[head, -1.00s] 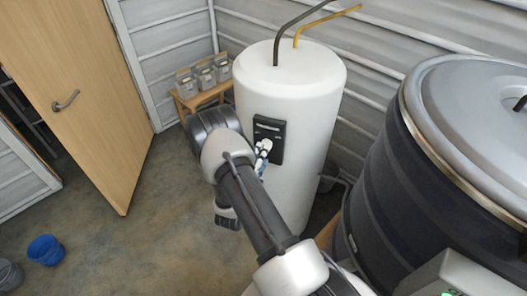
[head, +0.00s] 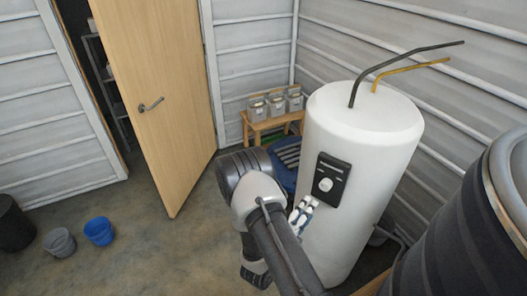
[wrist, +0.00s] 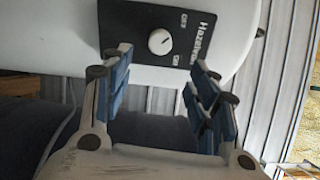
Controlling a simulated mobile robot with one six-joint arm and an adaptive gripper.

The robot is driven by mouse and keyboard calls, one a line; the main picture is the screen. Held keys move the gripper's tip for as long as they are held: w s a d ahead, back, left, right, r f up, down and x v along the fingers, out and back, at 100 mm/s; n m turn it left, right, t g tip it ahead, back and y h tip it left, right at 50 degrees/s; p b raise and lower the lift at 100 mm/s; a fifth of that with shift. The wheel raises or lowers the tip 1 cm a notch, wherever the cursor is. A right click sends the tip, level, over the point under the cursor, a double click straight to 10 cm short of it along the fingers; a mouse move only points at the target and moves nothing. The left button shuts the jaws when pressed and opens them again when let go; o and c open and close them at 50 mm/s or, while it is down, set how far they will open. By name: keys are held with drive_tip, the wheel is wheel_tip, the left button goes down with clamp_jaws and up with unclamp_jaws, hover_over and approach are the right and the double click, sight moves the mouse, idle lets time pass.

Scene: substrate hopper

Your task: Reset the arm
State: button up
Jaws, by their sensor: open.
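My gripper (head: 303,212) is in front of the white tank (head: 365,135), just below and left of its black control panel (head: 331,179) in the head view. In the wrist view my gripper (wrist: 162,80) has its blue-padded fingers spread apart with nothing between them. Beyond the fingers is the panel (wrist: 180,58) with a white round knob (wrist: 160,41) and lettering that appears sideways. My arm's dark link runs from the bottom of the head view up to the grey-and-white joint left of the tank.
A large dark drum (head: 455,235) stands at the right. Behind the tank's left side is a wooden bench (head: 262,127) with grey containers. A wooden door (head: 160,100) stands ajar. A blue bucket (head: 99,231) and a grey bucket (head: 59,242) stand on open floor at the left.

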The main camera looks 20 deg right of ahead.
drive_tip(key=s+d+r+m+g+h, duration=0.1)
drive_tip(key=s+d+r+m+g, duration=0.1)
drive_tip(key=r+m+g, duration=0.3)
drive_tip(key=s+d+r+m+g+h, duration=0.1)
drive_tip(key=s+r+m+g, duration=0.15)
drive_tip(key=r+m, duration=0.45)
drive_tip(key=s+a+r+m+g+y+b, duration=0.2)
drive_tip(key=s+r+m+g+y, duration=0.4)
drive_tip(key=s+m, duration=0.5)
drive_tip(key=s+a+r+m+t+y, duration=0.2)
drive_tip(key=a+m+t+y, duration=0.1)
drive_tip(key=a+m, duration=0.3)
drive_tip(key=s+a+r+m+t+y+b, duration=0.1)
drive_tip(key=a+r+m+t+y, duration=0.1)
drive_tip(key=a+m+y, duration=0.3)
drive_tip(key=s+a+r+m+t+y, duration=0.2)
drive_tip(key=a+m, duration=0.4)
drive_tip(key=a, duration=0.4)
drive_tip(key=shift+s+a+r+m+t+y, duration=0.15)
drive_tip(key=shift+s+a+m+t+y, duration=0.25)
drive_tip(key=shift+t+y, duration=0.65)
